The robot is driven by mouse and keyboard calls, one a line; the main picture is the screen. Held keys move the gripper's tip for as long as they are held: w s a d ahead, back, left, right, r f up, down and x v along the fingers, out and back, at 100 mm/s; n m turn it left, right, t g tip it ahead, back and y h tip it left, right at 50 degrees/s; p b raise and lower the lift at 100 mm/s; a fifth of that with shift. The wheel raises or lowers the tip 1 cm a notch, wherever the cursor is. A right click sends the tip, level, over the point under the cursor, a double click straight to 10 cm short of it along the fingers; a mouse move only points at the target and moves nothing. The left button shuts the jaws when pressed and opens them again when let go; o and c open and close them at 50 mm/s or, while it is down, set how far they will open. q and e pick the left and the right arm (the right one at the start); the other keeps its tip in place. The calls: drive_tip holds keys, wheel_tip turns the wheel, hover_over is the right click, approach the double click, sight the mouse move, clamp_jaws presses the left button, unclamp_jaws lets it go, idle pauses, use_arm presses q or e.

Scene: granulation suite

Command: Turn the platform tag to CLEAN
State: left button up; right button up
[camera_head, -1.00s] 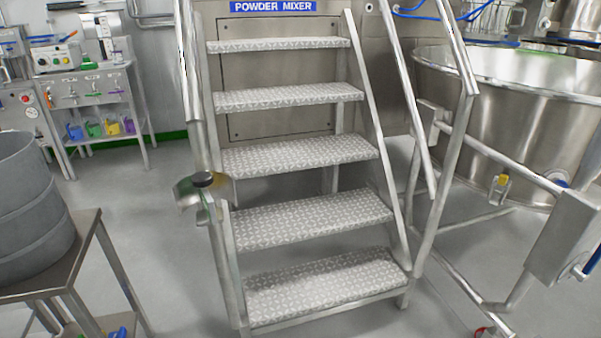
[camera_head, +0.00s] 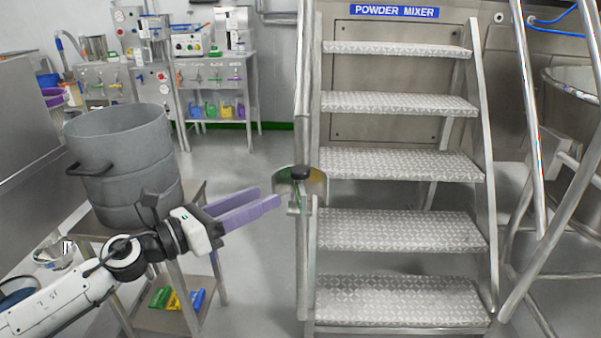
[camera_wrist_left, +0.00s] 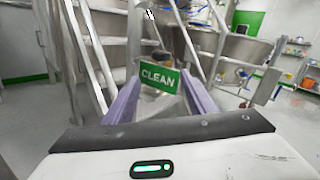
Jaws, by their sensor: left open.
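The platform tag (camera_head: 317,187) is mounted on the left rail post of the powder mixer steps, under a black knob (camera_head: 300,172). In the head view its plates stand nearly edge-on, with a little green at the left, and no word can be read. In the left wrist view the tag (camera_wrist_left: 158,77) shows a green face reading CLEAN, framed between the two fingers. My left gripper (camera_head: 268,197) has lilac fingers, is open and empty, and points at the tag from its left. The fingertips look just short of it. My right gripper is in neither view.
The steps (camera_head: 400,165) rise right of the tag. A grey drum (camera_head: 125,150) stands on a metal table (camera_head: 188,190) behind my left arm. A bench with coloured scoops (camera_head: 215,108) is at the back. Open floor lies between table and steps.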

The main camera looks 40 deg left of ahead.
sight(291, 175)
use_arm(q)
drive_tip(key=w+m, duration=0.1)
drive_tip(key=w, duration=0.1)
drive_tip(key=w+d+r+m, duration=0.1)
drive_tip(key=w, duration=0.2)
drive_tip(key=w+d+r+m, duration=0.1)
drive_tip(key=w+m, duration=0.1)
drive_tip(key=w, duration=0.1)
drive_tip(key=shift+d+r, duration=0.15)
drive_tip(key=shift+r, duration=0.1)
drive_tip(key=shift+w+d+p, duration=0.1)
drive_tip(key=shift+w+p, duration=0.25)
drive_tip(key=shift+w, duration=0.05)
drive_tip(key=shift+x, duration=0.8)
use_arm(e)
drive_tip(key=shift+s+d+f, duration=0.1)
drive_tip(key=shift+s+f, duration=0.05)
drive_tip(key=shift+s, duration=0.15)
use_arm(q)
drive_tip(key=shift+f, duration=0.15)
drive_tip(key=shift+c, duration=0.4)
